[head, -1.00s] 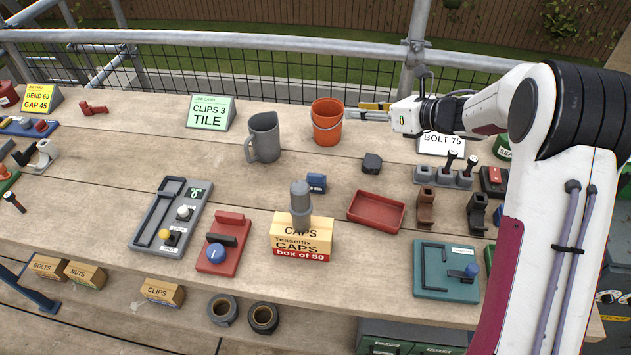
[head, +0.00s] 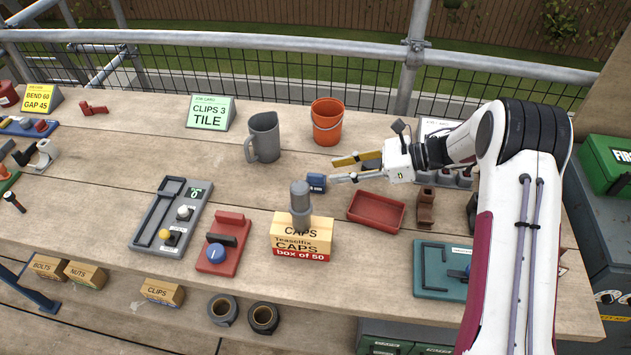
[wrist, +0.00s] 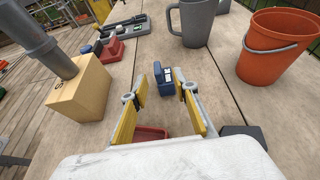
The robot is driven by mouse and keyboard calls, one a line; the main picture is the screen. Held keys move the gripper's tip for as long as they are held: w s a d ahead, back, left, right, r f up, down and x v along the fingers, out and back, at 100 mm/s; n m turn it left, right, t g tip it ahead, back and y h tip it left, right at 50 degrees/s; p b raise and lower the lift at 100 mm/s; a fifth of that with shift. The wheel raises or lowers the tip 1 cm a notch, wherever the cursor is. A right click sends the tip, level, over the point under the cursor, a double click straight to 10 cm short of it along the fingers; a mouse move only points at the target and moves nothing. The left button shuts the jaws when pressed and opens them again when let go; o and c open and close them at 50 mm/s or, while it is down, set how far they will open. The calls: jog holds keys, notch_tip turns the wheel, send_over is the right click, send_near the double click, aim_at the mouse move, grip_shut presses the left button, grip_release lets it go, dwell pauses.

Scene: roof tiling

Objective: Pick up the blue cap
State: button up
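The blue cap (head: 316,183) is a small blue block-like piece with a pale label. It sits on the wooden bench behind the caps box. In the wrist view the blue cap (wrist: 172,82) stands just beyond the fingertips, roughly between their lines. My gripper (head: 334,170) is open and empty, with yellow-padded fingers pointing left, close to the right of the cap. In the wrist view my gripper (wrist: 164,90) shows a clear gap between its fingers.
The cardboard caps box (head: 301,238) with a grey pipe (head: 300,200) stands in front of the cap. A red tray (head: 376,211) lies to the right. An orange bucket (head: 327,123) and a grey jug (head: 263,138) stand behind. A dark piece (wrist: 240,132) lies beside my gripper.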

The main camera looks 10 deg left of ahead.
aim_at(317, 175)
jog(key=shift+x, duration=1.3)
jog(key=shift+s+x, duration=0.2)
jog(key=shift+x, duration=0.75)
jog(key=shift+s+x, duration=0.15)
jog(key=shift+x, duration=0.8)
jog(key=shift+a+f, duration=0.1)
jog(key=shift+a, duration=0.65)
jog(key=shift+c, duration=0.3)
grip_shut()
